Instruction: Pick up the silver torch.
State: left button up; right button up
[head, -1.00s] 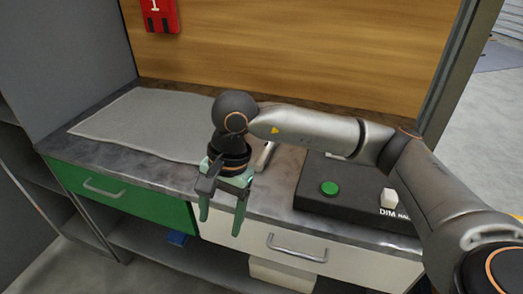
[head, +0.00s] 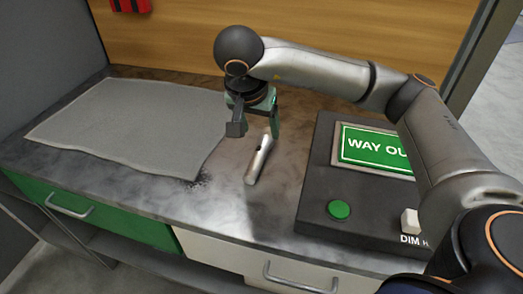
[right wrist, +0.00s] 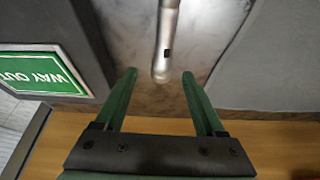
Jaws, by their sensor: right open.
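The silver torch (head: 259,160) lies on the grey stone-look counter (head: 215,205), between the grey mat and the black box. It also shows in the right wrist view (right wrist: 167,40), with a small dark patch on its side. My right gripper (head: 257,133) is open above the counter at the torch's far end. In the right wrist view its two green fingers (right wrist: 158,78) stand apart, one to each side of the torch's line, and the torch's near end lies about level with the fingertips. Nothing is held. My left gripper is not in view.
A grey mat (head: 130,120) covers the counter's left part. A black box (head: 315,205) with a green WAY OUT sign (head: 372,150), a green button (head: 339,209) and a white switch (head: 410,221) stands to the right. A wooden panel (head: 320,35) rises behind.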

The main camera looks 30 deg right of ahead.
aim_at(262, 148)
jog(key=x, duration=0.3)
jog(key=shift+d+f, duration=0.15)
jog(key=shift+f, duration=0.15)
jog(key=shift+a+x, duration=0.2)
jog(key=shift+x, duration=1.15)
jog(key=shift+a+x, duration=0.2)
jog(key=shift+x, duration=1.15)
jog(key=shift+w+f, duration=0.1)
jog(key=shift+w, duration=0.05)
jog(key=shift+c, duration=0.4)
grip_shut()
